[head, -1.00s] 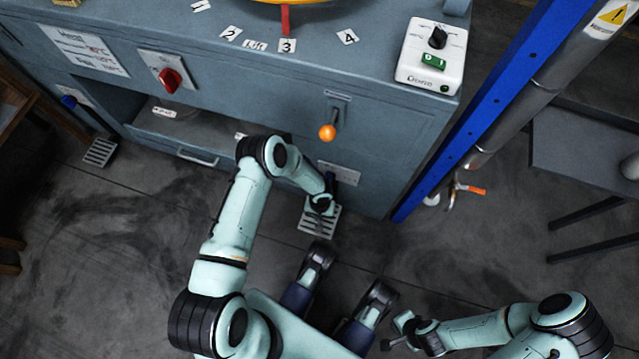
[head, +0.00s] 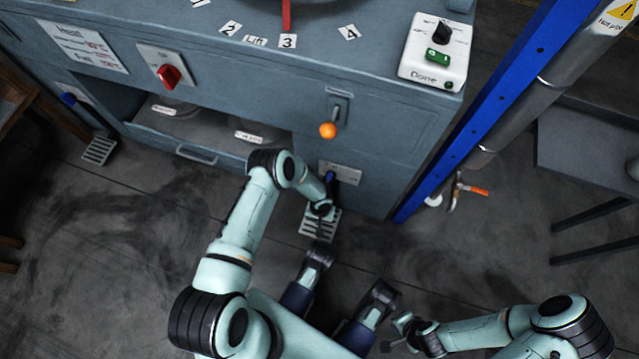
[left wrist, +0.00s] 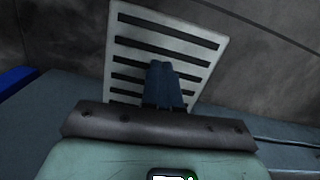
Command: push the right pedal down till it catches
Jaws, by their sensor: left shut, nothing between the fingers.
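The right pedal (head: 313,229) is a pale slotted metal plate low at the front of the grey-blue cabinet, near the floor. A blue lever part (head: 331,181) shows at a labelled slot plate behind it. My left gripper (head: 322,211) is over the pedal plate, pointing down, shut and empty. In the left wrist view its two blue fingers (left wrist: 163,85) are together in front of the slotted plate (left wrist: 205,40). Whether the fingertips touch the plate is hard to tell. My right gripper (head: 394,331) is at the lower right, away from the cabinet; its jaw state is unclear.
A similar left pedal (head: 99,150) sits at the cabinet's far left. An orange-knobbed lever (head: 327,130) and a red knob (head: 170,76) stick out of the cabinet front. A blue post (head: 470,130) stands at right. Floor around the right pedal is clear.

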